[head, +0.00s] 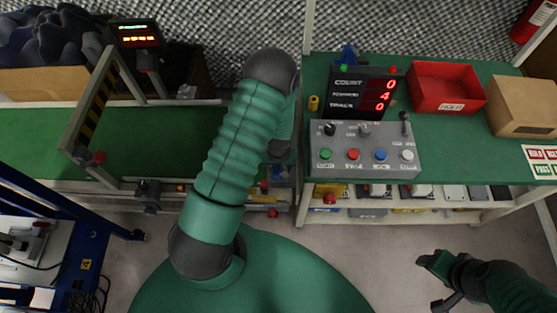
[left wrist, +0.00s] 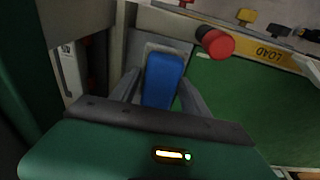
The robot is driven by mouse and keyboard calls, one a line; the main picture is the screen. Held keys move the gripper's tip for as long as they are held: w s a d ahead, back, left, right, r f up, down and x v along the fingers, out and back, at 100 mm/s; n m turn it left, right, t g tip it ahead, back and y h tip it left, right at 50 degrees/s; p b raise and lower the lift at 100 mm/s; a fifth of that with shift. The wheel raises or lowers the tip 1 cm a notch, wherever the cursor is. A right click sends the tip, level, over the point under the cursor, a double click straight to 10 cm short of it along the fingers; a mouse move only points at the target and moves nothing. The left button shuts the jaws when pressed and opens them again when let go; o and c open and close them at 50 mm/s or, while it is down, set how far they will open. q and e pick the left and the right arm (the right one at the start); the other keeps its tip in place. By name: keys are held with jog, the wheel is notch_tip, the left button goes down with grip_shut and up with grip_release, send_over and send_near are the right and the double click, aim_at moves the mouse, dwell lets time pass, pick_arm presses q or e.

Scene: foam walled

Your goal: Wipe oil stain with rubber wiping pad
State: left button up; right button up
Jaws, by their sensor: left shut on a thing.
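A blue pad-like block (left wrist: 165,80) sits between the fingers of my left gripper (left wrist: 162,62) in the left wrist view, and the fingers are shut on it. In the head view my left arm bends over and down by the gap between the green belt and the control bench, and its fingers are mostly hidden there. My right gripper (head: 438,272) is low at the right, over the floor and apart from the bench; its finger opening is not clear. I cannot make out an oil stain in either view.
A green belt (head: 150,138) lies left, and it shows at right in the left wrist view beside a red knob (left wrist: 217,42) and a yellow LOAD strip (left wrist: 262,50). A button panel (head: 365,149), red bin (head: 446,88) and cardboard box (head: 524,106) occupy the right bench.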

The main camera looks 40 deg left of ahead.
pick_arm(q)
jog(key=shift+a+r+p, duration=0.25)
jog(key=shift+r+p, duration=0.35)
jog(key=shift+r, duration=0.4)
jog(key=shift+r+p, duration=0.35)
jog(key=shift+r, duration=0.05)
jog(key=shift+d+r+p, duration=0.25)
jog(key=shift+r+p, duration=0.5)
jog(key=shift+r, duration=0.25)
jog(key=shift+a+f, duration=0.15)
jog(key=shift+a, duration=0.05)
